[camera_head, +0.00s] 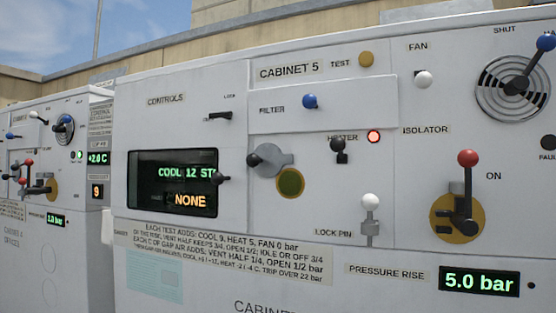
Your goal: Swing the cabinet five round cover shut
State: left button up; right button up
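Cabinet five (300,215) is a white cabinet filling most of the head view. A grey round cover (274,163) with a black knob (253,160) on its left sits near the middle of its front. Just below and right of it is a round spot with an olive rim and green centre (290,183). The cover lies up and left of this spot and leaves most or all of it in sight. Neither of my grippers is in view.
A heater switch (339,147) and lit red lamp (374,136) are to the right. The lock pin (370,215), red-knobbed isolator (466,195) and blue filter knob (310,101) stick out. A dark controls window (172,190) is left. Another cabinet (45,230) stands further left.

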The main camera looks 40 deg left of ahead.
aim_at(266, 161)
jog(key=i, duration=0.4)
jog(key=u, duration=0.95)
